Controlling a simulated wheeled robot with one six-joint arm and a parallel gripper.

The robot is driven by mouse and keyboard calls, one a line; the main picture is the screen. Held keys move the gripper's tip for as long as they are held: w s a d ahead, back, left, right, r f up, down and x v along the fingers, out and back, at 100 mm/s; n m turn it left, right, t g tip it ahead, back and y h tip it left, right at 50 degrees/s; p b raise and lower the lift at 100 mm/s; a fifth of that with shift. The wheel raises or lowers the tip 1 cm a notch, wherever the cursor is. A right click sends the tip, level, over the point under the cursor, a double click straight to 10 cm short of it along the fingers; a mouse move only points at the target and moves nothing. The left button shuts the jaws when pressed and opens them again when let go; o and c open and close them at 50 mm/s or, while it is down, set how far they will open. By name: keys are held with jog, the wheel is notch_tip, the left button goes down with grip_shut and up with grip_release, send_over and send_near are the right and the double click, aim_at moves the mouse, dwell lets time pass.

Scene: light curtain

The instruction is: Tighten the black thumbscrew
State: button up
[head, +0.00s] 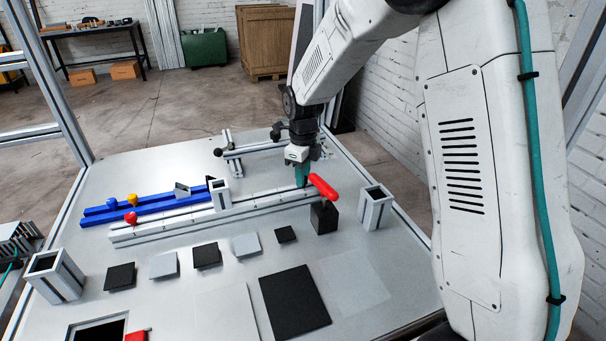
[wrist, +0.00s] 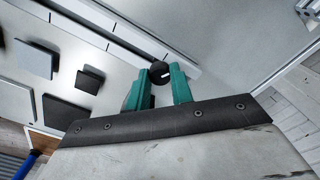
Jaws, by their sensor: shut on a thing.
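The black thumbscrew (wrist: 160,72) shows in the wrist view as a round black knob with a white mark. It sits between the tips of my green gripper fingers (wrist: 160,76), beside a silver rail (wrist: 110,28). My gripper is shut on it. In the head view my gripper (head: 302,178) points down at the right part of the silver rail (head: 255,199). There the fingers hide the thumbscrew.
A red handle (head: 323,187) on a black block (head: 324,217) stands close to the right of my gripper. A grey post (head: 375,207) stands farther right. Blue rails (head: 155,204) lie at left. Flat black and grey plates (head: 207,256) lie in front.

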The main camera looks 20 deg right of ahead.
jog(key=o, duration=1)
notch_tip(320, 180, up, 15)
jog(key=shift+f, duration=0.1)
dwell(0.5)
